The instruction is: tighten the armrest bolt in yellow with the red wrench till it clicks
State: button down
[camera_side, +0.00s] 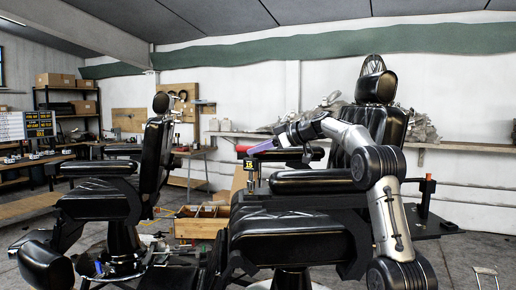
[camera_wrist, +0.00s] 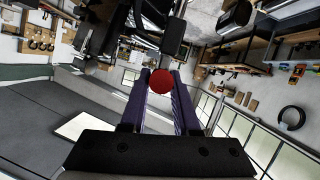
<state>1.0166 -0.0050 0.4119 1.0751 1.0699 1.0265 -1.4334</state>
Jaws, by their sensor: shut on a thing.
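My gripper (camera_side: 258,148), with purple fingers, is stretched out to the left above the near chair's armrest. Its fingers are shut on the red wrench (camera_side: 243,148), whose red end shows just past the fingertips. In the wrist view the wrench's round red end (camera_wrist: 161,81) sits between the two purple fingers (camera_wrist: 161,92). A small yellow-marked part (camera_side: 248,164), apparently the armrest bolt, is just below the wrench at the front end of the black armrest (camera_side: 312,181). I cannot tell whether the wrench is seated on the bolt. The rest of the wrench is hidden.
A second black barber chair (camera_side: 150,165) stands to the left. A wooden box (camera_side: 200,226) is on the floor between the chairs. A black post with a red top (camera_side: 428,186) stands at the right. A wall shelf (camera_side: 460,147) runs behind.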

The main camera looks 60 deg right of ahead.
jog(key=shift+f, duration=0.2)
dwell(0.3)
jog(key=shift+w+a+m+h, duration=0.1)
jog(key=shift+a+m+h, duration=0.25)
jog(key=shift+m+h, duration=0.45)
jog(key=shift+a+m+g+h, duration=0.15)
jog(key=shift+m+g+h, duration=0.65)
jog(key=shift+m+h, duration=0.85)
jog(key=shift+h, duration=0.25)
jog(key=shift+w+a+m+g+h, duration=0.1)
jog(key=shift+a+m+g+h, duration=0.05)
jog(key=shift+m+g+h, duration=0.3)
jog(key=shift+w+a+m+g+h, duration=0.1)
jog(key=shift+m+g+h, duration=0.15)
jog(key=shift+m+h, duration=0.3)
jog(key=shift+w+a+m+g+h, duration=0.1)
jog(key=shift+m+g+h, duration=0.3)
jog(key=shift+m+h, duration=0.15)
jog(key=shift+w+a+m+g+h, duration=0.1)
jog(key=shift+m+g+h, duration=0.25)
jog(key=shift+m+g, duration=0.15)
